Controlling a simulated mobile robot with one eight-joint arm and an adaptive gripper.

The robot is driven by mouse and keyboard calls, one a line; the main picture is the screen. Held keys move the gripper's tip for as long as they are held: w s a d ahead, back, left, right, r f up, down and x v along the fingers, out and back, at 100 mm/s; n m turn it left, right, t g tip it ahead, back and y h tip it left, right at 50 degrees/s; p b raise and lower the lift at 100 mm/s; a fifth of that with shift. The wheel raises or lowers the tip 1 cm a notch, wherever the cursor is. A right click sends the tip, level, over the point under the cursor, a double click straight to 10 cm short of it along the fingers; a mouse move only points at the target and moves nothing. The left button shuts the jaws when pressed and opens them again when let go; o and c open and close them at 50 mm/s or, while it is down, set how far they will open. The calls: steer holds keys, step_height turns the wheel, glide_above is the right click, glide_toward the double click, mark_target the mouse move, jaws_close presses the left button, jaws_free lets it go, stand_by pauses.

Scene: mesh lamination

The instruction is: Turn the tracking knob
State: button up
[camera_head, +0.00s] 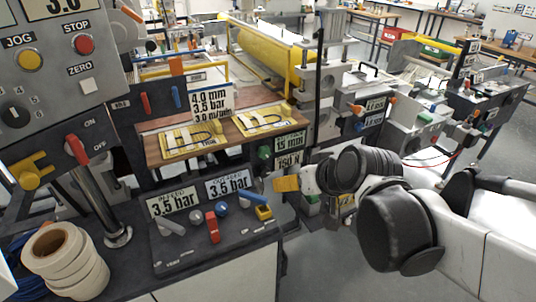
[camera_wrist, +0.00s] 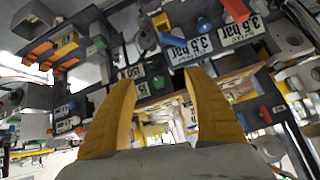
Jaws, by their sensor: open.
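My gripper (camera_head: 287,184) is at the right end of the dark control panel, its yellow fingers pointing left. In the wrist view its two fingers (camera_wrist: 159,76) stand wide apart with nothing held between them. A green knob (camera_head: 264,152) sits on the machine front beside signs reading 15 mm (camera_head: 290,142) and 150 N (camera_head: 289,162). It is a little above and left of my gripper, apart from it. No readable label tells which knob is the tracking knob. The 150 N sign (camera_wrist: 131,72) also shows left of the finger gap in the wrist view.
The control panel (camera_head: 190,262) carries a red lever (camera_head: 212,227), a blue knob (camera_head: 221,208), a yellow block (camera_head: 264,212) and two 3.5 bar signs. A wooden table (camera_head: 222,140) with yellow frames lies behind. Tape rolls (camera_head: 65,262) stand front left. Open floor shows at right.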

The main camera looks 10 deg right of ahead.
steer(key=w+f+t+y+b, duration=0.2)
steer(key=w+f, duration=0.2)
steer(key=w, duration=0.8)
steer(key=t+b, duration=0.1)
steer(key=t, duration=0.1)
glide_toward(266, 153)
steer(key=shift+y, duration=0.3)
steer(key=b+x, duration=0.3)
steer(key=x, duration=0.7)
steer(key=shift+d, duration=0.15)
steer(key=shift+w+f+b, duration=0.15)
steer(key=shift+w+b, duration=0.15)
steer(key=shift+w, duration=0.25)
steer(key=c, duration=1.2)
